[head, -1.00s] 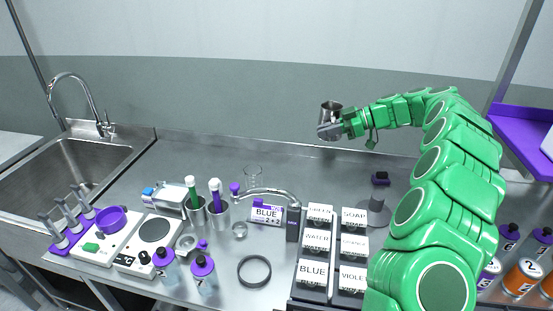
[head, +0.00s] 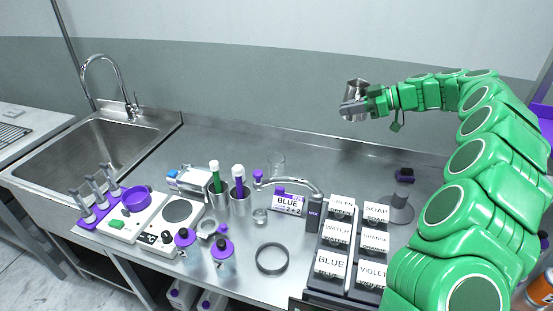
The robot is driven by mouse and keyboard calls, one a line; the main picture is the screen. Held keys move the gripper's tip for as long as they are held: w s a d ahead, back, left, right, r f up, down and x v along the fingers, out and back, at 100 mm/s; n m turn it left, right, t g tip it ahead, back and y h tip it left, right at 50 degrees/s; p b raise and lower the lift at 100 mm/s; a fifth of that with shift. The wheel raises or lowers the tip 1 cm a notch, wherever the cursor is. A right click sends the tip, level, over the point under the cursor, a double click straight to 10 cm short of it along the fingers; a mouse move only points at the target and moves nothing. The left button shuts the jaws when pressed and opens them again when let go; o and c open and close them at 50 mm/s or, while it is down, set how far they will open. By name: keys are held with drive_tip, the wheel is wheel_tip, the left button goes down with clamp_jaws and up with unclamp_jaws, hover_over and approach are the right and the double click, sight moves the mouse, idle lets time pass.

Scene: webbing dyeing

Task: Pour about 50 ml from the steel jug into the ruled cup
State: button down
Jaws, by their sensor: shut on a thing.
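My gripper (head: 354,108) is shut on the steel jug (head: 357,92) and holds it in the air above the back of the steel bench. The jug looks close to upright; its contents cannot be seen. A clear cup (head: 276,166) stands on the bench left of and below the jug in the picture, well apart from it. It looks like the ruled cup, but I cannot make out any marks or liquid in it.
A curved tap-like arm (head: 290,182), a BLUE label box (head: 288,201) and steel pots (head: 240,198) with green and purple sticks stand near the cup. Labelled bins (head: 331,264) lie in front. A sink (head: 95,150) is at left. The back middle bench is clear.

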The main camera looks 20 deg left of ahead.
drive_tip(key=s+a+f+m+t, duration=0.1)
drive_tip(key=s+a+f, duration=0.1)
drive_tip(key=s+a, duration=0.9)
drive_tip(key=s+a+f+m+t, duration=0.1)
drive_tip(key=s+a+f, duration=0.1)
drive_tip(key=s+a, duration=0.9)
drive_tip(key=shift+s+a+f+t, duration=0.3)
drive_tip(key=shift+s+a+f, duration=0.1)
drive_tip(key=shift+a, duration=1.7)
drive_tip(key=shift+w, duration=0.1)
